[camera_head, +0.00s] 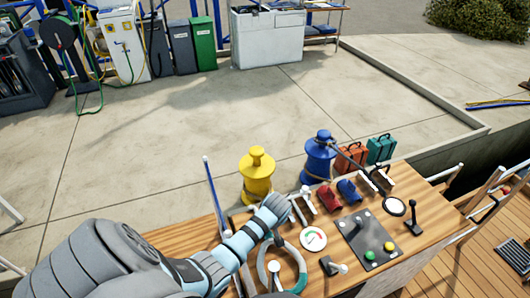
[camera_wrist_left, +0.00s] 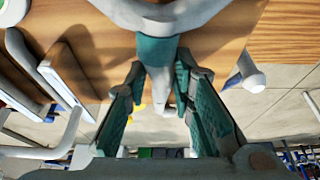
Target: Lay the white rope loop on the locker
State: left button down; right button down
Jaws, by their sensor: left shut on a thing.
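The white rope loop (camera_head: 303,270), pale with teal bands, shows at the front of the wooden top (camera_head: 240,215). My left gripper (camera_head: 284,205) is above that top, just beyond the loop. In the left wrist view the loop (camera_wrist_left: 185,12) narrows to a teal band, and my left gripper (camera_wrist_left: 165,108) is shut on the pale end beyond it. A white knob (camera_head: 275,266) appears inside the loop's outline; I cannot tell whether the loop is around it. Which surface is the locker is not clear. My right gripper is not in view.
A yellow bollard (camera_head: 257,178) and blue bollard (camera_head: 319,158) stand beyond the gripper. A gauge (camera_head: 313,238), red and blue pieces, and a dark panel (camera_head: 367,238) with buttons and levers crowd the right. A blue rod (camera_head: 214,192) stands left.

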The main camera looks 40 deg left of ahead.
pick_arm(q)
jog(key=shift+f, duration=0.45)
jog(key=c, duration=1.4)
grip_release()
jog(key=shift+f, duration=0.1)
jog(key=shift+r, duration=0.55)
jog(key=p+v, duration=0.5)
jog(key=v, duration=0.7)
